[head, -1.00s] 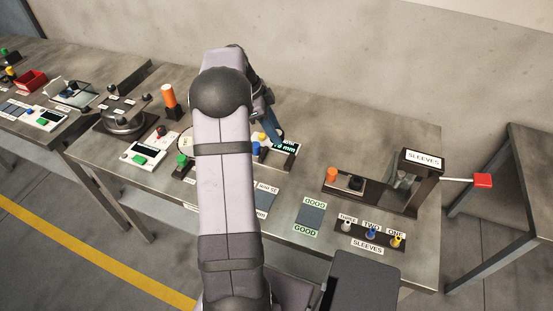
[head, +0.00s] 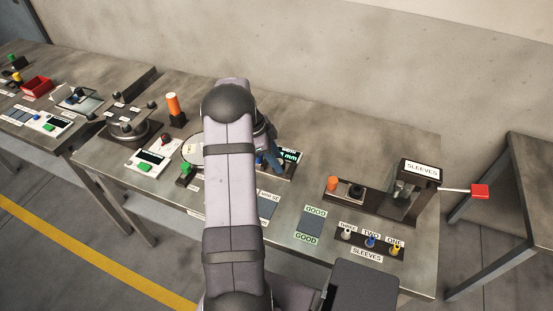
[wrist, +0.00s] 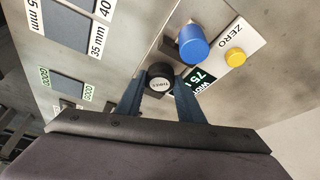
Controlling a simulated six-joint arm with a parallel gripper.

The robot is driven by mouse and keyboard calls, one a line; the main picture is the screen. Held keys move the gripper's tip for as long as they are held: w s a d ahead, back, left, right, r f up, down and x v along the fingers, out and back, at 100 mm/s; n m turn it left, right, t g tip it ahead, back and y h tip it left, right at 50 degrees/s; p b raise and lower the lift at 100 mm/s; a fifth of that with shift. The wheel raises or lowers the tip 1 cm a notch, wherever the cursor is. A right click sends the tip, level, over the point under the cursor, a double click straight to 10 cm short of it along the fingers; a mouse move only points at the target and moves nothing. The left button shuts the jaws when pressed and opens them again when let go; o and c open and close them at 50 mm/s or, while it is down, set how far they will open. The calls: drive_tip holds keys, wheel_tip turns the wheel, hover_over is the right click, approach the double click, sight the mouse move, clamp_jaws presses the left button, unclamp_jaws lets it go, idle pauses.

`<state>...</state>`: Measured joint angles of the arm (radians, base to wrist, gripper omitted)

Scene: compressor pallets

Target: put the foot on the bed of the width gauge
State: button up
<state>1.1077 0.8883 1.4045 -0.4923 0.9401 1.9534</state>
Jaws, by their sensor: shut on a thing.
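My gripper (wrist: 160,95) has its two blue fingers closed on a dark round foot (wrist: 160,74) with a pale lettered disc on its top. The width gauge shows beyond it in the wrist view, with a green-black display (wrist: 200,78), a blue cylinder (wrist: 191,45) and a yellow ZERO button (wrist: 236,57). The foot is right beside the gauge; I cannot tell whether it touches the bed. In the head view the gauge's display (head: 289,156) shows at the right of my arm, which hides most of the gauge. My gripper (head: 276,165) is partly hidden there.
A GOOD mat (head: 310,221) lies in front of the gauge. A SLEEVES rack (head: 370,240) and a press with a red-ended lever (head: 408,190) stand at right. An orange cylinder (head: 173,104) and a white panel (head: 151,157) are at left. Bare table lies behind the gauge.

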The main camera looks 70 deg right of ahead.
drive_tip(key=shift+f, duration=0.3)
drive_tip(key=shift+f, duration=0.1)
drive_tip(key=o, duration=1.1)
drive_tip(key=b+v, duration=0.3)
drive_tip(key=v, duration=0.9)
